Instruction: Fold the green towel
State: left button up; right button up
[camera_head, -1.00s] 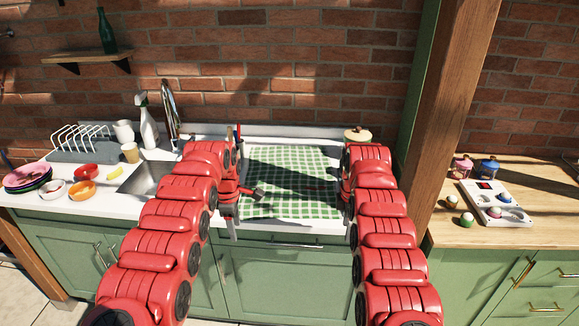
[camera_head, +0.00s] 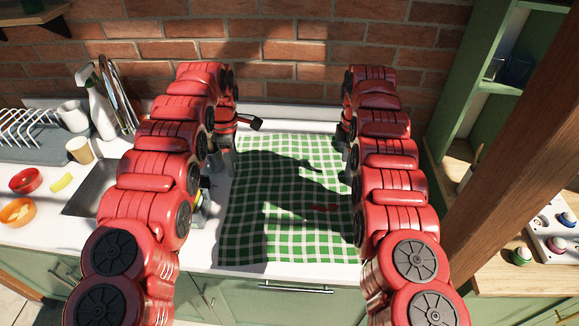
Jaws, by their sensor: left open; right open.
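The green and white checked towel (camera_head: 285,215) lies flat and spread out on the white counter, its front edge close to the counter's front. My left gripper (camera_head: 228,160) is open and empty, above the towel's far left side. My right gripper (camera_head: 344,158) is open, at the towel's far right side, and mostly hidden behind my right arm. The arms cover parts of the towel's right edge. Shadows of the arms fall across the cloth.
A wooden post (camera_head: 500,150) stands at the right. A brick wall (camera_head: 300,60) closes the back.

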aim_at(237, 186)
pick_arm(q)
jog(key=f, duration=0.7)
jog(key=shift+w, duration=0.2)
pick_arm(e)
jog(key=f, duration=0.7)
jog(key=shift+w, duration=0.2)
pick_arm(q)
jog(key=shift+f, duration=0.25)
pick_arm(e)
jog(key=shift+f, duration=0.3)
pick_arm(q)
jog(key=shift+s, duration=0.1)
pick_arm(e)
jog(key=shift+s, duration=0.15)
pick_arm(q)
jog(key=shift+f, duration=0.1)
jog(key=shift+f, duration=0.2)
pick_arm(e)
jog(key=shift+f, duration=0.3)
pick_arm(q)
jog(key=shift+r, duration=0.1)
pick_arm(e)
jog(key=shift+r, duration=0.1)
